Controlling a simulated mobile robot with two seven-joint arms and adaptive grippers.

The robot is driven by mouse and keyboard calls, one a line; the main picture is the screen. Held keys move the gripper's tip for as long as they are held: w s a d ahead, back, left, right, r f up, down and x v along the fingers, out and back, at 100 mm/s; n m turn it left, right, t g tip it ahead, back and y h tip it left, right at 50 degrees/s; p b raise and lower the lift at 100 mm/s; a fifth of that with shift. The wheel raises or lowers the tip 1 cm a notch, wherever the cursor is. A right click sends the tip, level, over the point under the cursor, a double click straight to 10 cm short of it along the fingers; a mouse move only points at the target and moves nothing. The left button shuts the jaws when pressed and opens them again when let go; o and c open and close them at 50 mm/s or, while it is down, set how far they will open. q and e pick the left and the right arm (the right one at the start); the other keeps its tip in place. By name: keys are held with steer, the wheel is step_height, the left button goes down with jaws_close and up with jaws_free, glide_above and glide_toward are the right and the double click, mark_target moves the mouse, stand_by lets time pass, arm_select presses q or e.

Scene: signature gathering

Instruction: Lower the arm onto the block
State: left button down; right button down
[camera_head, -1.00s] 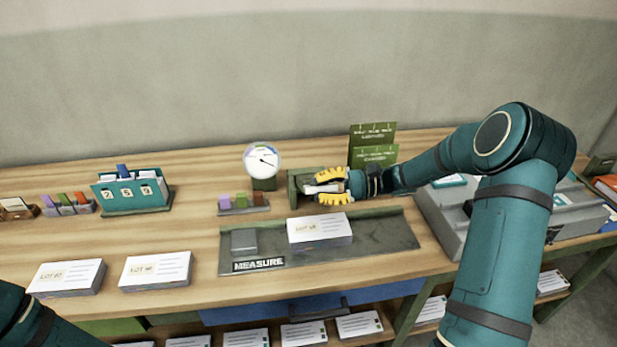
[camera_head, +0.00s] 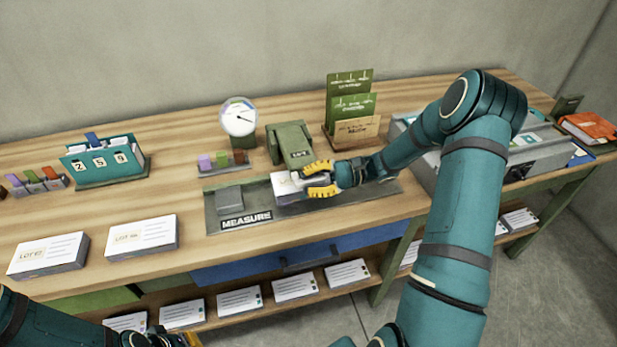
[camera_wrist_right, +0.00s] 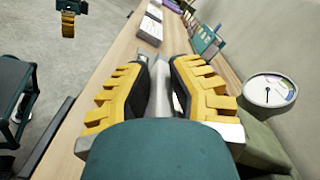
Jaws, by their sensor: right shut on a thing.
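The green press arm (camera_head: 291,143) stands behind the measuring tray and slopes toward the front. The card block (camera_head: 287,198) lies on the dark tray marked MEASURE (camera_head: 352,203), partly hidden by my right gripper (camera_head: 318,180). That gripper is shut on a pale bar, apparently the arm's handle, just above the block. The bar (camera_wrist_right: 160,92) shows between the yellow fingers in the right wrist view. Whether the arm touches the block is hidden. My left gripper (camera_head: 150,341) is only partly visible at the bottom edge, and its opening is unclear.
A round dial (camera_head: 239,117) stands left of the press arm, with a rack of small coloured blocks (camera_head: 222,163) in front. Green card holders (camera_head: 350,105) and a grey machine (camera_head: 540,155) are to the right. Card stacks (camera_head: 140,235) lie at the front left.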

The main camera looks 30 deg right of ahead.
steer(key=shift+s, duration=0.1)
steer(key=c, duration=0.9)
jaws_free()
steer(key=shift+c, duration=0.2)
steer(key=v, duration=0.7)
steer(key=shift+d, duration=0.25)
steer(key=shift+s, duration=0.2)
